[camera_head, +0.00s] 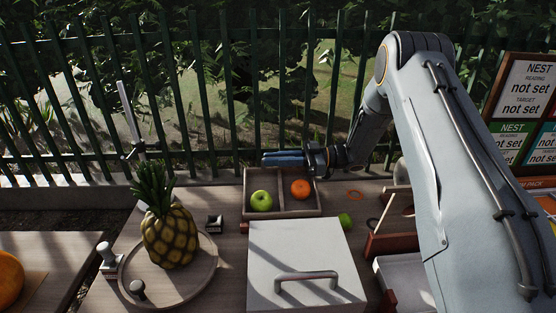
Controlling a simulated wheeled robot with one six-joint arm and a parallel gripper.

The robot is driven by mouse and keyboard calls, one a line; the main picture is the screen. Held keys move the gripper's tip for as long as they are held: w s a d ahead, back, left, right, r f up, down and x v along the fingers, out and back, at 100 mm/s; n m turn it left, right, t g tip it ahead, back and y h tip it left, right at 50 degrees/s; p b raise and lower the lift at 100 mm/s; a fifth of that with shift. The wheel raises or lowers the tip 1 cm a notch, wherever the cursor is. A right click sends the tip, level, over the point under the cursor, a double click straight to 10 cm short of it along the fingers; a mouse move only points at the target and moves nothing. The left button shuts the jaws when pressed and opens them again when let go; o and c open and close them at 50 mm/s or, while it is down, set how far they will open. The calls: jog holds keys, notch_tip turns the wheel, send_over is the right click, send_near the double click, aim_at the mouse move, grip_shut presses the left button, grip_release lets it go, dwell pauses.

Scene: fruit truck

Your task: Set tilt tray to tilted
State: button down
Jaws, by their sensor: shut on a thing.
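The tilt tray (283,215) is a shallow wooden tray with two compartments, at the back middle of the table. A green apple (262,203) lies in its left compartment and an orange (300,189) in its right one. My gripper (285,159), with blue fingers, is at the tray's far edge, reaching in from the right. It appears shut on that edge, but the exact contact is small and dark. I cannot tell the tray's tilt angle from this view.
A white lidded box (300,250) stands just in front of the tray. A pineapple (168,235) sits on a round board (205,275) to the left. A green fruit (345,220) and a red-brown wooden stand (390,243) are at right. A fence (205,100) runs behind.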

jog(key=shift+s+r+p, duration=0.35)
jog(key=shift+s+r, duration=0.35)
jog(key=shift+s, duration=0.1)
jog(key=shift+f, duration=0.1)
jog(key=c, duration=1.8)
grip_release()
jog(key=shift+w+d+b, duration=0.1)
jog(key=shift+d+b, duration=0.2)
jog(key=shift+d, duration=0.25)
jog(key=d+b, duration=0.2)
jog(key=d, duration=0.4)
jog(key=shift+d, duration=0.35)
